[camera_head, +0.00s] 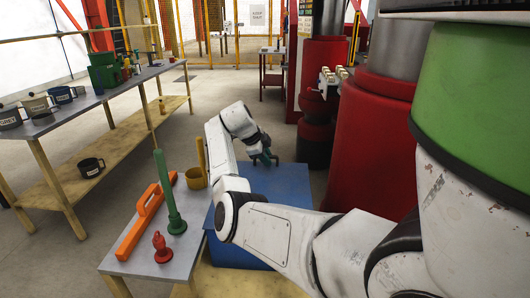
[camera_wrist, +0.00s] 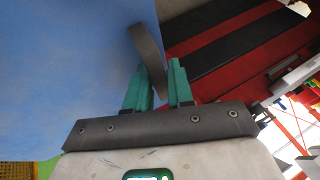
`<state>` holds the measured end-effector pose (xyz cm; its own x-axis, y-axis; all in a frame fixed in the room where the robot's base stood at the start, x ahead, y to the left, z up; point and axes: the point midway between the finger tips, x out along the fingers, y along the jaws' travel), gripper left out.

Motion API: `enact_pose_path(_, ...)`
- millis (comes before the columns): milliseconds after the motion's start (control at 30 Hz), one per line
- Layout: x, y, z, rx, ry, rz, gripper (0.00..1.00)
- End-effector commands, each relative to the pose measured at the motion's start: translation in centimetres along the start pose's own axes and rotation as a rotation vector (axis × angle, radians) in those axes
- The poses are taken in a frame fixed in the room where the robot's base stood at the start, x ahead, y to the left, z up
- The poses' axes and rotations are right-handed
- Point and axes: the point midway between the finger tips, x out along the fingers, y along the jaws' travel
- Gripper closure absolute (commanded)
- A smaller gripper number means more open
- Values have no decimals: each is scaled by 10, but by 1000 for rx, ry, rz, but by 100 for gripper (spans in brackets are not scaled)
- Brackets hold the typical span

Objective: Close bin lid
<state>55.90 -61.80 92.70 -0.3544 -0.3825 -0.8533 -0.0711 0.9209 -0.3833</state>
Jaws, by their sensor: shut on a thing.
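The blue bin (camera_head: 240,254) stands on the floor beside the grey-topped bench, partly hidden behind my arm. Its blue lid (camera_head: 287,182) looks roughly level in the head view; I cannot tell whether it sits flush. My gripper (camera_head: 265,159) is at the lid's far edge. In the wrist view, the teal fingers of my gripper (camera_wrist: 160,78) are shut on a dark grey handle (camera_wrist: 147,48) at the edge of the blue lid (camera_wrist: 65,65).
A long bench (camera_head: 60,125) with mugs stands further left. The red press (camera_head: 375,140) is close on the right.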

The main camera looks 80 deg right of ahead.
Motion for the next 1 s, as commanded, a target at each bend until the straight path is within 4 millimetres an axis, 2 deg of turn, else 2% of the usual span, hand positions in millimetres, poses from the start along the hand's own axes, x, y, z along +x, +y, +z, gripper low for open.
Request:
enact_pose_path(33, 8, 4, 4, 0, -1, -2, 100)
enact_pose_path(133, 14, 6, 6, 0, -2, -3, 100)
enact_pose_path(267, 10, 4, 5, 0, -2, -4, 100)
enact_pose_path(300, 9, 4, 5, 0, -2, -4, 77)
enact_pose_path(633, 6, 3, 5, 0, -2, -5, 77)
enact_pose_path(767, -8, 3, 5, 0, -2, -7, 77)
enact_pose_path(1000, -53, 3, 5, 1, -4, -6, 77)
